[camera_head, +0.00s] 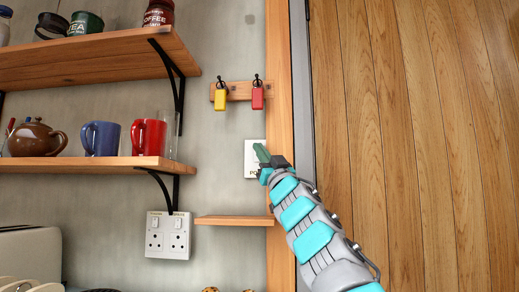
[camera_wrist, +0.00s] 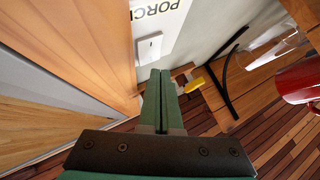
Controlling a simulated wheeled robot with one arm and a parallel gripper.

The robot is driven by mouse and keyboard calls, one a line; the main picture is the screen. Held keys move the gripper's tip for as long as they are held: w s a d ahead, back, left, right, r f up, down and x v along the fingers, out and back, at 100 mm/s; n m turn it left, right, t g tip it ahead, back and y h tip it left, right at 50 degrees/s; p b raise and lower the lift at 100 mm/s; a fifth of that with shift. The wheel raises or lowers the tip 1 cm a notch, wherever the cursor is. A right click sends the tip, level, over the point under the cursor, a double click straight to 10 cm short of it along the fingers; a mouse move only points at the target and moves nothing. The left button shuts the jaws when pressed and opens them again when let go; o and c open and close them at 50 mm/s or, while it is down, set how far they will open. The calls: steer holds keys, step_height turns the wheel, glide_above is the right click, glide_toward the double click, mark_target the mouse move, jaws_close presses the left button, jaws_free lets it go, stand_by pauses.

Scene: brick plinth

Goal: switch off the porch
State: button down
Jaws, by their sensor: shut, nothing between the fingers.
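The porch switch is a white wall plate (camera_head: 250,168) beside the wooden door frame, partly hidden behind my gripper in the head view. In the wrist view the plate (camera_wrist: 172,36) carries the letters "PORC", cut off at the edge, and a white rocker (camera_wrist: 149,48). My gripper (camera_head: 261,152) has green fingers and is in front of the plate. In the wrist view its fingers (camera_wrist: 160,74) are shut together, empty, with their tips close to the rocker. I cannot tell whether they touch it, or which way the rocker is set.
A key rack (camera_head: 240,91) with yellow and red tags hangs above the plate. A small wooden ledge (camera_head: 234,220) and a double socket (camera_head: 168,236) are below. Shelves with mugs (camera_head: 101,138) and a teapot are left; a plank door (camera_head: 420,120) is right.

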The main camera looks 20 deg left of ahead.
steer(key=shift+w, duration=0.3)
steer(key=shift+w+a+r, duration=0.1)
steer(key=shift+a+r, duration=0.05)
steer(key=shift+a, duration=0.05)
stand_by(0.7)
steer(key=shift+w, duration=0.2)
steer(key=shift+s, duration=0.1)
stand_by(0.4)
steer(key=shift+s+d+f+b, duration=0.1)
steer(key=shift+s+f+b, duration=0.05)
steer(key=shift+s+b, duration=0.25)
steer(key=shift+s+d+f+b, duration=0.1)
steer(key=shift+s+b, duration=0.15)
steer(key=shift+b, duration=0.2)
